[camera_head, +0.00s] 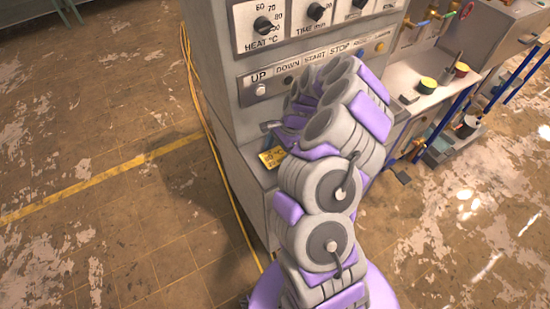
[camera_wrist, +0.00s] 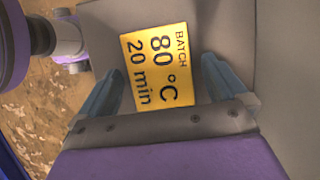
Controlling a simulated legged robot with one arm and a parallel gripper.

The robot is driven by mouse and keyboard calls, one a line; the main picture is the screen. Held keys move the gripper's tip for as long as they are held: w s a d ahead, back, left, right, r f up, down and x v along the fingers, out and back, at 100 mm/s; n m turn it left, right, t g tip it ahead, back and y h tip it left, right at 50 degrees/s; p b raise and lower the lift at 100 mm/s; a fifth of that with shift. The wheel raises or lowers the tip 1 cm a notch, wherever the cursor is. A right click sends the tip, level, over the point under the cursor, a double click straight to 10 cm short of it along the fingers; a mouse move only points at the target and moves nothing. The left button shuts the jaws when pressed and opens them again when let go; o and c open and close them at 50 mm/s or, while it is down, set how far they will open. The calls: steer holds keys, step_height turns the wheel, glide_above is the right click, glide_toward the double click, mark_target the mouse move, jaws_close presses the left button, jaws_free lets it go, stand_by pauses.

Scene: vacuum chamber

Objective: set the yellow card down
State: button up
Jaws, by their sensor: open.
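The yellow card (camera_wrist: 158,68) lies flat on a grey surface in the wrist view, with black print reading "BATCH 80 °C 20 min". It also shows partly in the head view (camera_head: 271,157), on the ledge (camera_head: 258,172) at the front of the grey machine, with my arm covering some of it. My gripper (camera_wrist: 168,85) is open, its two blue-grey fingers apart on either side of the card's near part. In the head view my arm hides most of the gripper.
The grey machine's panel (camera_head: 320,65) with knobs and labelled buttons rises behind the ledge. A bench (camera_head: 425,85) with small coloured items stands at the right. A yellow cable (camera_head: 212,140) runs down the machine's left side. The floor at left is clear.

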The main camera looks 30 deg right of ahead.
steer(key=c, duration=1.1)
steer(key=shift+c, duration=0.2)
